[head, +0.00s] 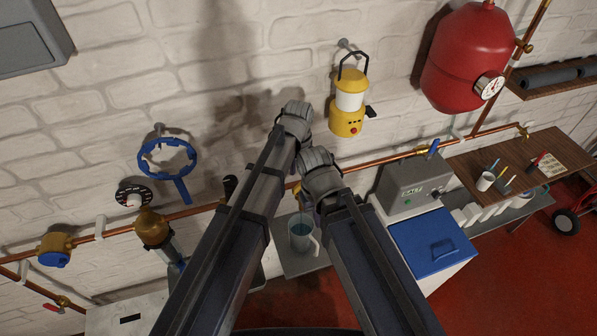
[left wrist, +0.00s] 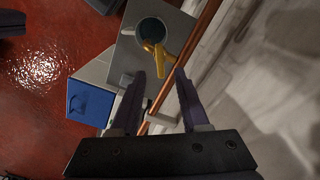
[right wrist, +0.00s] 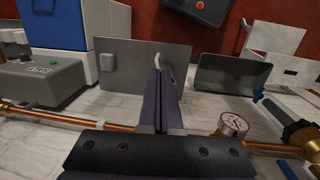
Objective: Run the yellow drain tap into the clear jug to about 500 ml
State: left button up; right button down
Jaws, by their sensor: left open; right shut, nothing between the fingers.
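The clear jug (head: 302,236) stands upright on a grey shelf plate (head: 288,264) below the copper pipe, with bluish water in it; I cannot read the level. It also shows from above in the left wrist view (left wrist: 151,31). The yellow drain tap (left wrist: 158,68) sits over the jug's rim; in the head view it is mostly hidden by my arms. My left gripper (left wrist: 160,74) is open, its fingertips pointing at the yellow tap with nothing held. My right gripper (right wrist: 160,72) is shut and empty, hiding most of the jug except its pale handle (right wrist: 157,58). Whether water is running I cannot tell.
The copper pipe (head: 388,158) runs along the white brick wall behind the jug. A grey box (head: 412,185) and a blue-lidded white unit (head: 432,242) stand to the right. A yellow lantern (head: 348,103) hangs above. A blue ring (head: 167,158) hangs at the left.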

pick_arm(q)
notch_tip(320, 180, up, 2)
jog(key=shift+r+p, duration=0.25)
jog(key=shift+p, duration=0.5)
pick_arm(e)
notch_tip(320, 180, up, 2)
jog(key=shift+r, duration=0.2)
pick_arm(q)
jog(key=shift+f, duration=0.1)
pick_arm(e)
jog(key=c, duration=1.6)
grip_release()
